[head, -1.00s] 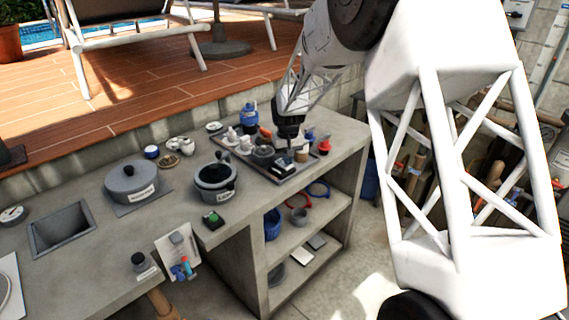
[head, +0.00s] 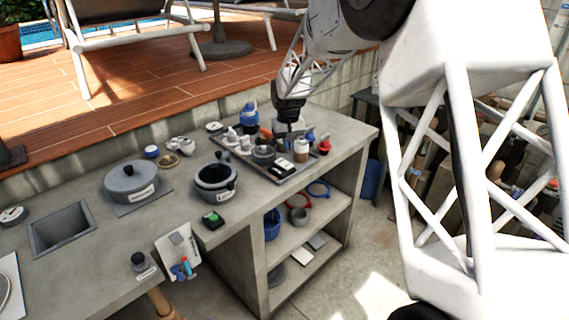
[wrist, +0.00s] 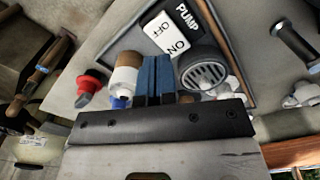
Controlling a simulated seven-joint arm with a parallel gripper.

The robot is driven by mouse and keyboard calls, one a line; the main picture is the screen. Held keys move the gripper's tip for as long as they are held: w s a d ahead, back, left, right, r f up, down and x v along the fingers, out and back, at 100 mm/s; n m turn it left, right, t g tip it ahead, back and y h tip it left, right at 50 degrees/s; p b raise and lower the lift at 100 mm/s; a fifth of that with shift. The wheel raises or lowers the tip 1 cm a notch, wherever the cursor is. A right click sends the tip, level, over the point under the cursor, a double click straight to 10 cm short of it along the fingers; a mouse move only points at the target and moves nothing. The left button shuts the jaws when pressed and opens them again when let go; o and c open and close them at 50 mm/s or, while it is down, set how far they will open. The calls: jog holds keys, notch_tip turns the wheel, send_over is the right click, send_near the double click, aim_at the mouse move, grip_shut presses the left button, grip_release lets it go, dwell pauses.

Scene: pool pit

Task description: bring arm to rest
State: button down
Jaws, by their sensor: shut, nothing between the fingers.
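My gripper (head: 289,126) hangs above the back part of the grey tray (head: 262,176) at the right end of the counter. In the wrist view its two blue fingers (wrist: 155,60) are closed against each other with nothing between them. The fingertips appear apart from these items, though the exact height is hard to tell.
A black-rimmed pot (head: 215,184) and a grey lidded pot (head: 133,183) stand left of the tray. A blue container (head: 249,114) stands behind it. The concrete counter (head: 345,143) has bare room at its right end. A low wall (head: 130,140) runs behind.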

jog(key=shift+r, duration=0.25)
jog(key=s+d+r+m, duration=0.1)
jog(key=s+d+r, duration=0.35)
jog(key=s, duration=0.35)
jog(key=s+d+r+t, duration=0.1)
jog(key=s+d+r, duration=0.2)
jog(key=s+r, duration=0.35)
jog(key=s+d+r+m, duration=0.1)
jog(key=s+d+r, duration=0.25)
jog(key=s, duration=0.55)
jog(key=s+d+f, duration=0.1)
jog(key=s+d, duration=0.2)
jog(key=s, duration=1)
jog(key=s+d+f+m+t, duration=0.1)
jog(key=s+d, duration=0.3)
jog(key=s, duration=1)
jog(key=shift+d+f+t, duration=0.15)
jog(key=shift+d+t, duration=0.05)
jog(key=shift+t, duration=0.1)
jog(key=c, duration=1.8)
grip_release()
